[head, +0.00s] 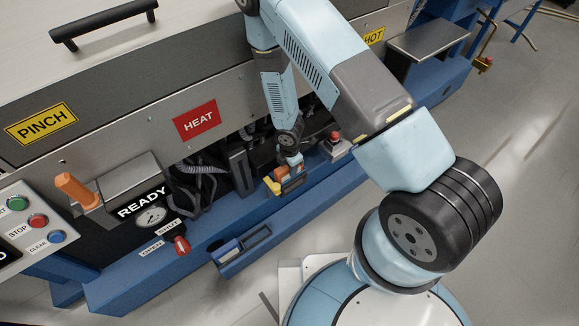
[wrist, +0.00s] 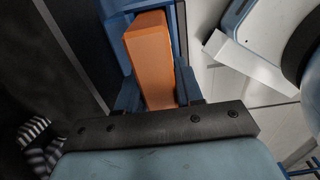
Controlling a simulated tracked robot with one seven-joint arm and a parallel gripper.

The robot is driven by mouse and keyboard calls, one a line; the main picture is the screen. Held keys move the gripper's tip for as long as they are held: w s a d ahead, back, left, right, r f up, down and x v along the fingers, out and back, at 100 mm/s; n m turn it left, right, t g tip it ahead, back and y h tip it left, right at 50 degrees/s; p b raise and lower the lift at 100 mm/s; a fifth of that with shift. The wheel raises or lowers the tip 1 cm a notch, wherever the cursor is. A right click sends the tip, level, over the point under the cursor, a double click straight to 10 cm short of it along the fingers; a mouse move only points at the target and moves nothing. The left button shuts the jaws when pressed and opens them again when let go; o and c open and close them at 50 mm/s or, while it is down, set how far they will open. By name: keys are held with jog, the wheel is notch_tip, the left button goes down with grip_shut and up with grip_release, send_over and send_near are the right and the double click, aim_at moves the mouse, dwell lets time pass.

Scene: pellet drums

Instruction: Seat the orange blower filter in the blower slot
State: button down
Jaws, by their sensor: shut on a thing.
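The orange blower filter (wrist: 149,55) is a plain rectangular block in the middle of the wrist view. My gripper (wrist: 158,92) is shut on it, with a blue finger on each side. In the head view my gripper (head: 288,170) is low at the machine's front, and small orange parts of the filter (head: 281,173) show around it. Blue surfaces lie close beside the filter in the wrist view. I cannot tell whether these are slot walls, or whether the filter is in the blower slot.
A blue tray (head: 218,257) with a dark blue piece in it juts from the machine's front, left of my gripper. Dark hoses (head: 198,180) hang left of it. A red button (head: 335,136) is to its right. The floor (head: 535,170) at right is clear.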

jog(key=shift+f, duration=0.55)
jog(key=c, duration=0.6)
grip_release()
jog(key=shift+c, duration=0.2)
jog(key=shift+r, duration=0.1)
notch_tip(320, 180, up, 14)
jog(key=shift+f, duration=0.25)
